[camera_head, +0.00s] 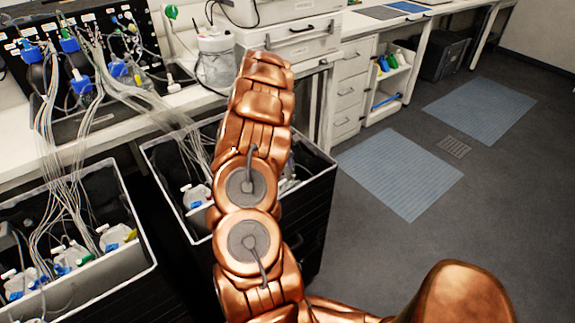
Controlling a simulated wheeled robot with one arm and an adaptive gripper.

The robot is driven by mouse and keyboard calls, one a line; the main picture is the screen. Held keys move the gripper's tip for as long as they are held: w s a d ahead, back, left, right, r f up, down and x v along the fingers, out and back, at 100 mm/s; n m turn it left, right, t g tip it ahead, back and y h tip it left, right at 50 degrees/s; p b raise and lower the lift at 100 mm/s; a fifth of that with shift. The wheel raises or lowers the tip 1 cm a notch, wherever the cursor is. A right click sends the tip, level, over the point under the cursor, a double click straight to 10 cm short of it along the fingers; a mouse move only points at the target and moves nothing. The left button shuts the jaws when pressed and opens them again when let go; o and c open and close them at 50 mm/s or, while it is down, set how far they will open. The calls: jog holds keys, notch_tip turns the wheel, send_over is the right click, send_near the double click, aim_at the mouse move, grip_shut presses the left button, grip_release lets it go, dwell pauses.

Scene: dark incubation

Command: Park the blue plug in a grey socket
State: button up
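A black panel (98,22) with rows of small fittings and white labels stands on the bench at the upper left. Several blue connectors sit at or in front of it, among them one (69,43) near the top and one (81,86) lower down; I cannot tell which is the task's blue plug. Grey sockets are too small to make out for sure. A green plug-like piece (171,12) is to the right of the panel. My copper arm rises through the middle of the view, and my gripper does not show. The arm hides part of the bench and the right bin.
Two black open bins, left (145,245) and right (318,215), hold bottles with coloured caps. Many thin clear tubes run from the panel into them. A white drawer unit (349,95) and shelf stand farther back. Open grey floor with blue mats (400,172) lies right.

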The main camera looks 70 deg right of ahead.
jog(key=shift+s+d+f, duration=0.25)
jog(key=shift+s+f, duration=0.1)
jog(key=shift+s, duration=0.1)
jog(key=b+x, duration=0.2)
jog(key=x, duration=0.7)
jog(key=shift+f, duration=0.25)
jog(key=shift+a, duration=0.15)
jog(key=shift+c, duration=0.3)
grip_shut()
jog(key=shift+w+r, duration=0.1)
jog(key=shift+r, duration=0.1)
jog(key=shift+r, duration=0.75)
jog(key=shift+r, duration=0.15)
